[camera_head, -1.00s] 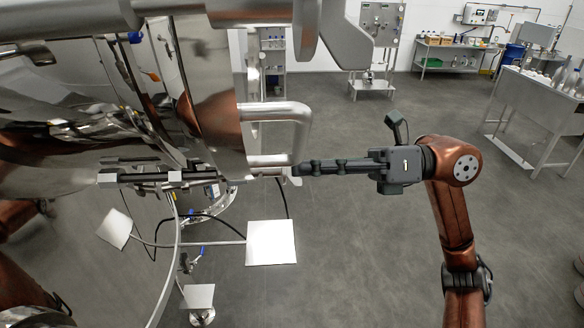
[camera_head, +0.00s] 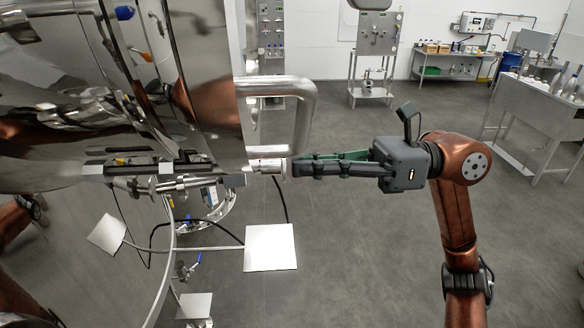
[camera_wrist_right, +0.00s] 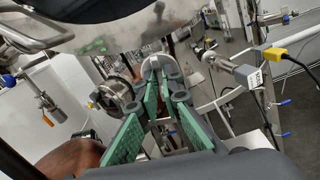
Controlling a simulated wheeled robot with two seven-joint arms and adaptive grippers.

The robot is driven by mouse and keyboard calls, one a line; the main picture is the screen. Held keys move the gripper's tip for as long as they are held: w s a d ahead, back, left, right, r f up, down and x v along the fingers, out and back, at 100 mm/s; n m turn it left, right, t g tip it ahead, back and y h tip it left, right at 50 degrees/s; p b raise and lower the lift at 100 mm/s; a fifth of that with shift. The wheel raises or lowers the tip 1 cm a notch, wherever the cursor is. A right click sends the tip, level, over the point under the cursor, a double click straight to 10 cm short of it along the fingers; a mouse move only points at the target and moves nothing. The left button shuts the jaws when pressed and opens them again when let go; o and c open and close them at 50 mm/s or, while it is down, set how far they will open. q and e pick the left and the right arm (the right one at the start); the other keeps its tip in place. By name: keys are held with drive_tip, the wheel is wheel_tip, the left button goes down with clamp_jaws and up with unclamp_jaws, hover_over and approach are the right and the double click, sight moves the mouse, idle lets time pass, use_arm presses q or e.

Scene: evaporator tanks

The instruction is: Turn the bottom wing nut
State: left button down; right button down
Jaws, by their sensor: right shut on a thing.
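The bottom wing nut (camera_head: 268,165) is a pale metal piece at the end of a rod on the lower edge of the steel tank (camera_head: 205,110). In the right wrist view, a rounded silver piece of it (camera_wrist_right: 157,68) shows between and beyond the fingertips. My right gripper (camera_head: 297,167) reaches in from the right, nearly level. It is shut on the wing nut, and the fingertips hide part of the nut. In the right wrist view its green finger pads (camera_wrist_right: 160,92) converge on the nut. My left gripper is not in view.
A thick bent steel handle (camera_head: 306,112) stands just above the fingertips. Below are a white square plate (camera_head: 270,247), hoses and a curved metal frame. A steel bench (camera_head: 545,112) and a shelf (camera_head: 447,66) stand far off. Grey floor is open at right.

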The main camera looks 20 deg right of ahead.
drive_tip(key=shift+n+b, duration=0.65)
drive_tip(key=shift+n, duration=0.45)
drive_tip(key=shift+n+b, duration=0.4)
drive_tip(key=shift+n, duration=0.3)
drive_tip(key=c, duration=2)
unclamp_jaws()
